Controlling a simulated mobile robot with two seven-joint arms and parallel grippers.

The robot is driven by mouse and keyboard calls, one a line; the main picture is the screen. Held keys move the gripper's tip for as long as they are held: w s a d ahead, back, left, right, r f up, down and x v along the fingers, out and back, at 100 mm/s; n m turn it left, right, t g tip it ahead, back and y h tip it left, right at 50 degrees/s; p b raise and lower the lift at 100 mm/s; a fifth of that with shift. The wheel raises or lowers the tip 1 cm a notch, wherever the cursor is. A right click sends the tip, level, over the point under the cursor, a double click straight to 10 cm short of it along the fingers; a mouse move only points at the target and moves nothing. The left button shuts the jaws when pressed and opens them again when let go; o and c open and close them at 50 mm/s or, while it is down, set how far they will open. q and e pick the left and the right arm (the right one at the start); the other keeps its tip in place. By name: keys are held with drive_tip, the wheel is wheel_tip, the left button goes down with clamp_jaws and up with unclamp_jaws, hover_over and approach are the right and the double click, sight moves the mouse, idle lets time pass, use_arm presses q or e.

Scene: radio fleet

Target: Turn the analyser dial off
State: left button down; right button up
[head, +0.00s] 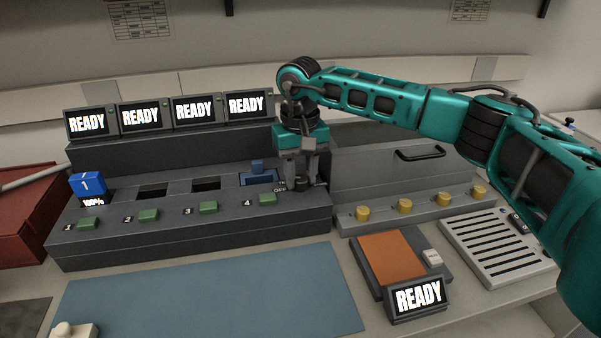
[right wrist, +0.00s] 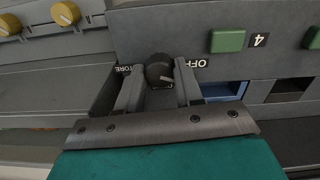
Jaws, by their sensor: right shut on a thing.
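The analyser dial (right wrist: 160,70) is a small dark round knob at the right end of the grey bank of slots. The word OFF is printed on one side of it and a word ending in TORE, partly hidden, on the other. A pale mark shows on the knob, but I cannot tell exactly where it points. My right gripper (head: 302,184) comes down from above with its two fingers on either side of the knob, shut on it. In the head view the dial is mostly hidden by the fingers. My left gripper is not in view.
The grey bank (head: 190,225) has green buttons, a blue radio (head: 87,186) in slot 1 and a blue item (head: 258,172) in slot 4. Several READY screens stand behind. Right of the dial is a cabinet with yellow knobs (head: 405,205). A blue mat (head: 210,295) lies clear in front.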

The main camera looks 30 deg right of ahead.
sight(301, 179)
drive_tip(key=shift+n, duration=2.1)
drive_tip(key=o, duration=1)
drive_tip(key=shift+o, duration=0.2)
wheel_tip(301, 179, up, 13)
drive_tip(key=shift+p, duration=0.35)
drive_tip(key=shift+s, duration=0.15)
